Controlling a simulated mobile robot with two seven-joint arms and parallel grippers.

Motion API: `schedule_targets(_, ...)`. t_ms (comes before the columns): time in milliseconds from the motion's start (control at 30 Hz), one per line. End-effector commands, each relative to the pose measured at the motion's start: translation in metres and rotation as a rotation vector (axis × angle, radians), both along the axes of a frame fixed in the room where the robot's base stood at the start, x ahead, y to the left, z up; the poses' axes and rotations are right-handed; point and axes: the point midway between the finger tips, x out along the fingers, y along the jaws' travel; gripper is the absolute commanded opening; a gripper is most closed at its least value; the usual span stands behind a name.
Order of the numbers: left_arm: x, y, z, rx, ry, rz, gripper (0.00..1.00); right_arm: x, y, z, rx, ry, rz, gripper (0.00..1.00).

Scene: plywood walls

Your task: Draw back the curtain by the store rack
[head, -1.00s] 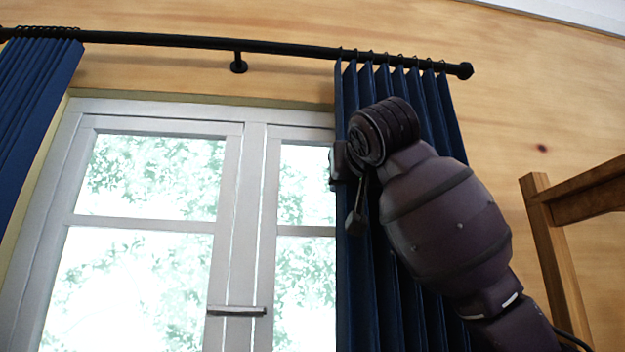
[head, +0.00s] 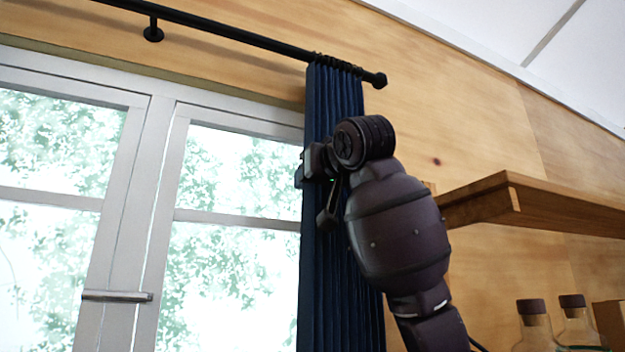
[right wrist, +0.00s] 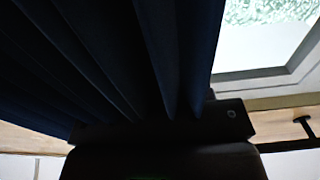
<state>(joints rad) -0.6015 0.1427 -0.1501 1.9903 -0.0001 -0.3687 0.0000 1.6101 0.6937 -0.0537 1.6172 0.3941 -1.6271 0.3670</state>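The dark blue curtain (head: 335,105) hangs from a black rod (head: 225,37), bunched in narrow folds near the rod's right end, beside the window. My right gripper (head: 316,180) is at the curtain's left edge, partway down, and looks shut on the cloth; its fingertips are mostly hidden. In the right wrist view the curtain's folds (right wrist: 120,60) run down to the dark gripper body (right wrist: 165,130). My left gripper is not in view.
The window (head: 240,180) left of the curtain is uncovered, with a handle (head: 117,296) on its frame. A wooden rack shelf (head: 540,208) stands close on the right, with bottles (head: 535,325) below it.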

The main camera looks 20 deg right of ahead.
Motion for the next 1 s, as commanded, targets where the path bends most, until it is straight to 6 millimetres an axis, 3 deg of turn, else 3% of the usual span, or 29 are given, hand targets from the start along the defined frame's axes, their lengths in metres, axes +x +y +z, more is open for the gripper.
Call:
schedule_targets(33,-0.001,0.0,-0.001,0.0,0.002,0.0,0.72,0.0,0.0,0.0,0.0,0.0,0.0,0.52)
schedule_targets(167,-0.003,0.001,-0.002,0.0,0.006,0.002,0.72,0.0,0.0,0.0,0.0,0.0,0.0,0.72)
schedule_targets(567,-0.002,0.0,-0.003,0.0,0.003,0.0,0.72,-0.007,0.0,0.0,0.0,-0.001,0.0,0.72)
schedule_targets(1000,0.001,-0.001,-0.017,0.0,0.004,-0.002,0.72,-0.08,0.0,-0.001,0.0,-0.003,0.0,0.72)
